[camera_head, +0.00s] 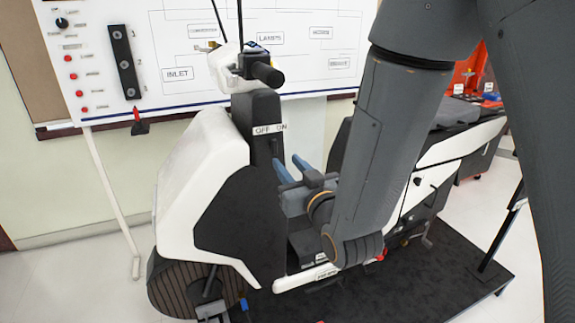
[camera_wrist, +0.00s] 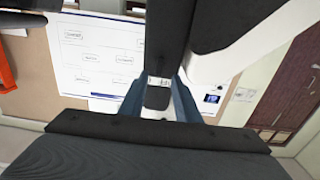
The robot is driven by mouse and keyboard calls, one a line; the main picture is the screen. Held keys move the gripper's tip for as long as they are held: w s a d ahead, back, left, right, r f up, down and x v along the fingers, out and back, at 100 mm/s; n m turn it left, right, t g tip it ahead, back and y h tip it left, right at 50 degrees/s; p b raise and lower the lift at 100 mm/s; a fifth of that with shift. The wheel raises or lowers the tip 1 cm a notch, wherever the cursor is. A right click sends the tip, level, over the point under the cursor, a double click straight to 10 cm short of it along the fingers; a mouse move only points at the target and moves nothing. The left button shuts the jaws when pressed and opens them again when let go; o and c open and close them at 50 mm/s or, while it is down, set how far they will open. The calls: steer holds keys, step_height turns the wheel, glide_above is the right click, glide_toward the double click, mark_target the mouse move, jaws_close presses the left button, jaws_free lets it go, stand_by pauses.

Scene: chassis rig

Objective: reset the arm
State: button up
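My gripper (camera_head: 286,160) is at the black front column of a white and black scooter (camera_head: 205,165), pointing up and left toward the column. Its two blue fingers are apart with nothing visibly held between them. An OFF/ON label (camera_head: 269,130) is on the column just above the fingertips. In the wrist view, the fingers of my gripper (camera_wrist: 160,86) stand on either side of a small pale label (camera_wrist: 159,81) and a dark part. I cannot tell whether the fingertips touch the column. My arm is bent down in front of the scooter's seat area and hides part of it.
A whiteboard diagram panel (camera_head: 320,50) with labels and a black switch strip (camera_head: 124,62) stands behind the scooter. The scooter stands on a black platform (camera_head: 400,285). Red and orange items (camera_head: 470,72) are on a cart at the right. Pale floor is clear at left.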

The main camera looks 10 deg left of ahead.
steer(key=s+d+f+m+g+h, duration=0.1)
steer(key=d+f+m+g+h, duration=0.15)
steer(key=d+f, duration=0.4)
steer(key=d+f+m+g+h, duration=0.1)
steer(key=d+f+g+h, duration=0.3)
steer(key=d, duration=0.6)
steer(key=s+d+m+g+h, duration=0.1)
steer(key=s+d+g, duration=0.3)
steer(key=s+d, duration=0.2)
steer(key=s+d+f+m+g+h, duration=0.1)
steer(key=s+d+g, duration=0.3)
steer(key=s, duration=0.7)
steer(key=shift+s+d+f+m+h, duration=0.15)
steer(key=shift+s+d+m+h, duration=0.25)
steer(key=shift+d, duration=0.6)
steer(key=shift+w+g, duration=0.15)
steer(key=shift+g, duration=0.1)
